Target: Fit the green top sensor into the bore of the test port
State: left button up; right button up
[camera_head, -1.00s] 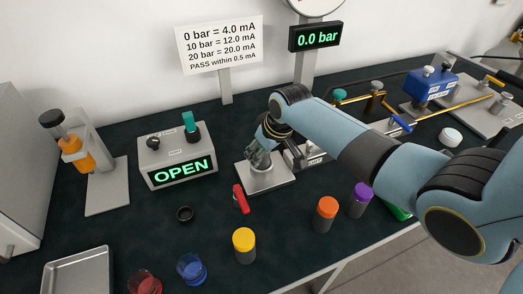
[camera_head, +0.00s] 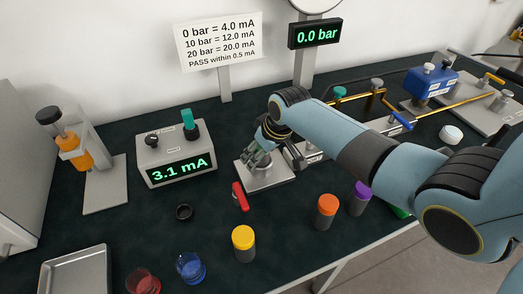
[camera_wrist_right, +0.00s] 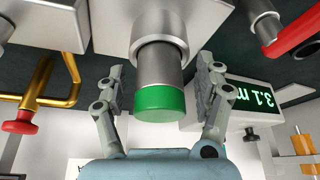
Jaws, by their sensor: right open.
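The green top sensor (camera_wrist_right: 160,101) shows in the right wrist view, with a green cap and a grey metal body. The body's far end is inside the silver collar of the test port (camera_wrist_right: 160,25), in line with it. My right gripper (camera_wrist_right: 163,75) is open, with one finger on each side of the sensor and visible gaps. In the head view the right gripper (camera_head: 263,153) is over the port's silver base (camera_head: 268,181) and hides the sensor. My left gripper is not in view.
A meter box (camera_head: 175,158) reads 3.1 mA, left of the port. A red-handled part (camera_head: 240,196) is in front of the port. Yellow (camera_head: 243,238), orange (camera_head: 327,206) and purple (camera_head: 360,190) topped cylinders stand near the front edge. A gauge display (camera_head: 315,34) reads 0.0 bar.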

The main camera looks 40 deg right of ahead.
jog(key=v, duration=1.2)
dwell(0.3)
